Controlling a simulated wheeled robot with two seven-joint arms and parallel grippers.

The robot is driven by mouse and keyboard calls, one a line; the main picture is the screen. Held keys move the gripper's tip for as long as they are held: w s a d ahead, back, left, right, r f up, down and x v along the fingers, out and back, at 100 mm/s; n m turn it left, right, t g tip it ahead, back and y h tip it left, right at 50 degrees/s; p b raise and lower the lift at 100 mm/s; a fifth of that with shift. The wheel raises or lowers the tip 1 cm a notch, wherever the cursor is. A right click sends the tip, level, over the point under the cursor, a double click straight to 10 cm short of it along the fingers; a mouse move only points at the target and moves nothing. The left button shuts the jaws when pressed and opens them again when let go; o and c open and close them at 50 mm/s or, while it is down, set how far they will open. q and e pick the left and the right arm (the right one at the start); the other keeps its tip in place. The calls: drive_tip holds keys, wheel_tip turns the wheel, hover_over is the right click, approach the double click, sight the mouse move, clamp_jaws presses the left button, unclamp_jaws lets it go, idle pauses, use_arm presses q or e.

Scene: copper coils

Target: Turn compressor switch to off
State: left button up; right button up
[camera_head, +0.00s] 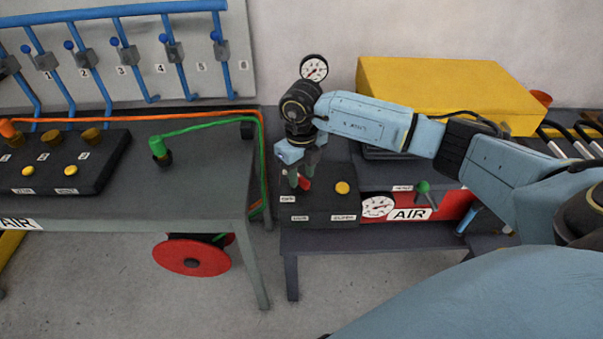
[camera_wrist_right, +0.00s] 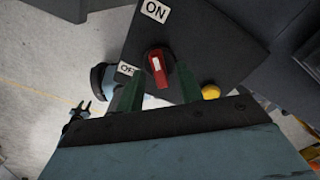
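The compressor switch is a red knob with a white stripe (camera_wrist_right: 159,67) on a dark control box; part of it shows in the head view (camera_head: 305,184) beside my right gripper's fingers. In the wrist view an ON label (camera_wrist_right: 155,11) is above the knob and an OFF label (camera_wrist_right: 127,69) is to its left. My right gripper (camera_head: 303,178) points down over the box. In the wrist view its two green fingers (camera_wrist_right: 170,95) stand apart, one on each side of the knob's lower end. I cannot tell whether they touch it.
A yellow button (camera_head: 342,188) sits right of the switch on the box. A red AIR panel (camera_head: 455,204) with a gauge (camera_head: 377,206) and a green-handled valve (camera_head: 424,188) is farther right. A yellow block (camera_head: 440,85) stands behind my right arm. Another table (camera_head: 215,190) is left.

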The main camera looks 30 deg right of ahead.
drive_tip(key=shift+f, duration=0.4)
clamp_jaws()
